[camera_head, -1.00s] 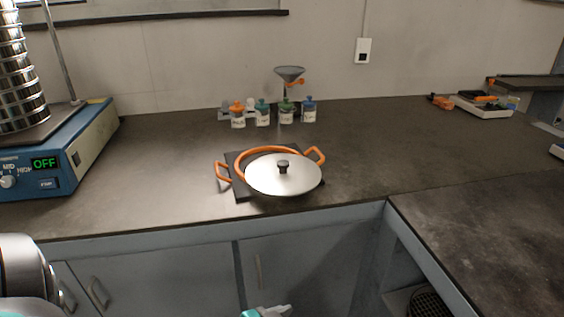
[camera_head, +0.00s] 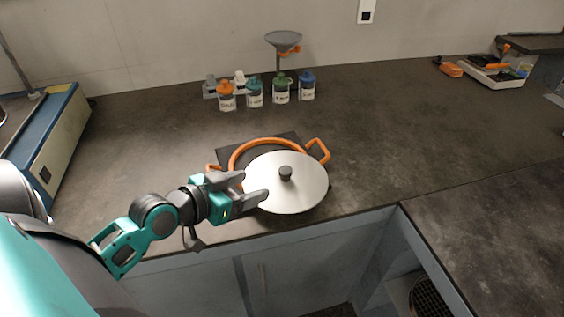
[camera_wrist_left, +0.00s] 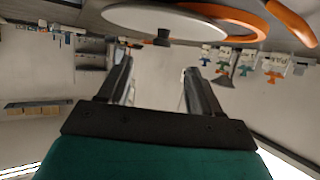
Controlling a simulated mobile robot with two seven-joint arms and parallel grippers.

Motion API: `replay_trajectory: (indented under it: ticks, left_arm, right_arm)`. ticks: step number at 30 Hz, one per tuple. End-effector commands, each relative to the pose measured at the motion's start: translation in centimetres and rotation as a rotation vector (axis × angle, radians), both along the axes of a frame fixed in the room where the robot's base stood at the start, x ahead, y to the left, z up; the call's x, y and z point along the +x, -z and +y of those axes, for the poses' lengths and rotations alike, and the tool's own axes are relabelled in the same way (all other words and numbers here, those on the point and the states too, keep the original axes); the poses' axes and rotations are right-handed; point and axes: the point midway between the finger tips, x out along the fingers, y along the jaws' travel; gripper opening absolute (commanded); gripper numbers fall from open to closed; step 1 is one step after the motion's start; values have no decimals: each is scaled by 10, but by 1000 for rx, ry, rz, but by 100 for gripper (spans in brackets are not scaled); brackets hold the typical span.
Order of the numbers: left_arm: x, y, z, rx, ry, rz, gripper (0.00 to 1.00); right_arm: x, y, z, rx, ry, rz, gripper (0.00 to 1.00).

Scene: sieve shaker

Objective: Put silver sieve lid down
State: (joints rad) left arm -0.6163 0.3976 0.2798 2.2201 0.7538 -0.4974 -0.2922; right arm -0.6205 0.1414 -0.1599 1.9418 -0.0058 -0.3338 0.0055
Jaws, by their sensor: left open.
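The silver sieve lid (camera_head: 300,198), a round disc with a black knob (camera_head: 286,173), lies over the front right part of an orange ring with two handles (camera_head: 245,152). The ring sits on a dark square plate (camera_head: 289,139). The lid is off-centre towards the counter's front. My left gripper (camera_head: 254,187) is open and empty at the lid's left side, pointing towards the knob. In the left wrist view the lid (camera_wrist_left: 190,27) shows at the top, beyond the open left gripper (camera_wrist_left: 157,66), upside down. The knob is not between the fingers. My right gripper is not in view.
Several small labelled bottles (camera_head: 281,90) and a grey funnel on a stand (camera_head: 283,41) stand behind the ring. A blue shaker base (camera_head: 62,137) is at the left. A white tray (camera_head: 495,75) lies at the back right. The counter right of the lid is clear.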

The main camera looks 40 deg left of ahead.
Motion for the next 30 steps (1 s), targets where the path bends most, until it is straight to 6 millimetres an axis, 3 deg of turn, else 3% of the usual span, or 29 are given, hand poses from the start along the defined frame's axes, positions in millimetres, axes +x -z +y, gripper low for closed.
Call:
replay_trajectory:
  ticks: [5, 15, 25, 30]
  left_arm:
    - [8, -1, 1, -2, -1, -6, 64]
    - [54, 18, -7, -3, -1, -7, 64]
    - [76, 27, -11, -1, 0, -5, 64]
    - [97, 32, -14, -3, -1, -7, 64]
  right_arm:
    - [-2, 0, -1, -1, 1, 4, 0]
    - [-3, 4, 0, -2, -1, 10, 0]
    - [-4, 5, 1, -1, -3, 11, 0]
    - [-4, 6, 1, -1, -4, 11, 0]
